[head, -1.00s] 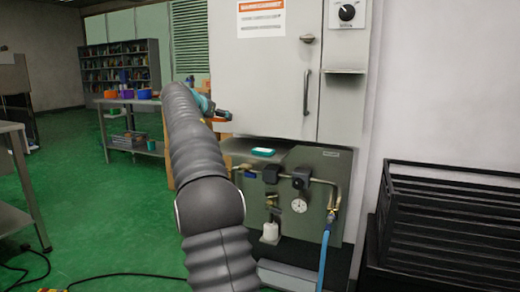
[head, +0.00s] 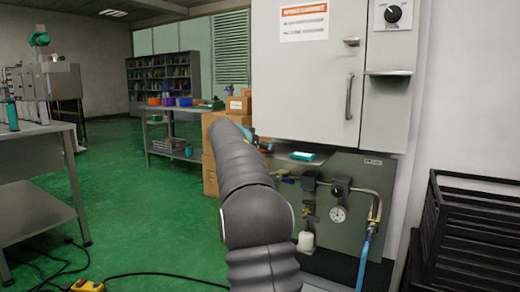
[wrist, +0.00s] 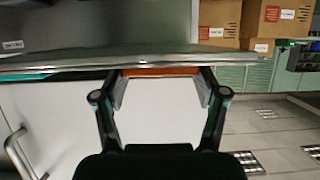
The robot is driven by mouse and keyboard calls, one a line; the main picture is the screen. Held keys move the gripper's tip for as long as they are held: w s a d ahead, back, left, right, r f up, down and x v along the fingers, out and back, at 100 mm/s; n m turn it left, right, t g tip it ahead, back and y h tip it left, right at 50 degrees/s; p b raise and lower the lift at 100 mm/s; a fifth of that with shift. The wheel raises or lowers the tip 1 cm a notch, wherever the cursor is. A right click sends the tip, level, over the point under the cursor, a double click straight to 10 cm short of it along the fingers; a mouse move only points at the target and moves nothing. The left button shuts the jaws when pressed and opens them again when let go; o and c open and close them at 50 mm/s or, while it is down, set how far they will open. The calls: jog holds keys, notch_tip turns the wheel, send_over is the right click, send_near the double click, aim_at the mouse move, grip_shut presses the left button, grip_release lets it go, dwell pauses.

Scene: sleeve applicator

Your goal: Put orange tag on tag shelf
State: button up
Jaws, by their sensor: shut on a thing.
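The orange tag (wrist: 160,72) shows as a thin orange strip between the fingers of my gripper (wrist: 162,78) in the wrist view, which looks upside down. My gripper is shut on it. The tag is close to the front edge of a grey shelf (wrist: 60,65); I cannot tell whether they touch. In the head view this shelf (head: 281,156) is the ledge under the cabinet, with a teal tag (head: 303,156) lying on it. My arm hides most of the gripper and the orange tag there.
The grey cabinet (head: 310,85) with a vertical handle stands above the shelf. Pipes and a gauge (head: 338,213) are below it. Black crates (head: 475,230) stand at the right. Cardboard boxes (head: 212,160) are beyond my arm.

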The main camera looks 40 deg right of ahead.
jog(key=shift+f, duration=0.15)
jog(key=o, duration=1)
jog(key=shift+o, duration=0.2)
jog(key=shift+a+r, duration=0.15)
jog(key=shift+r, duration=0.15)
jog(key=v, duration=1.1)
jog(key=shift+s+a+b, duration=0.2)
jog(key=shift+a+b, duration=0.1)
jog(key=shift+b, duration=0.15)
jog(key=shift+r, duration=0.1)
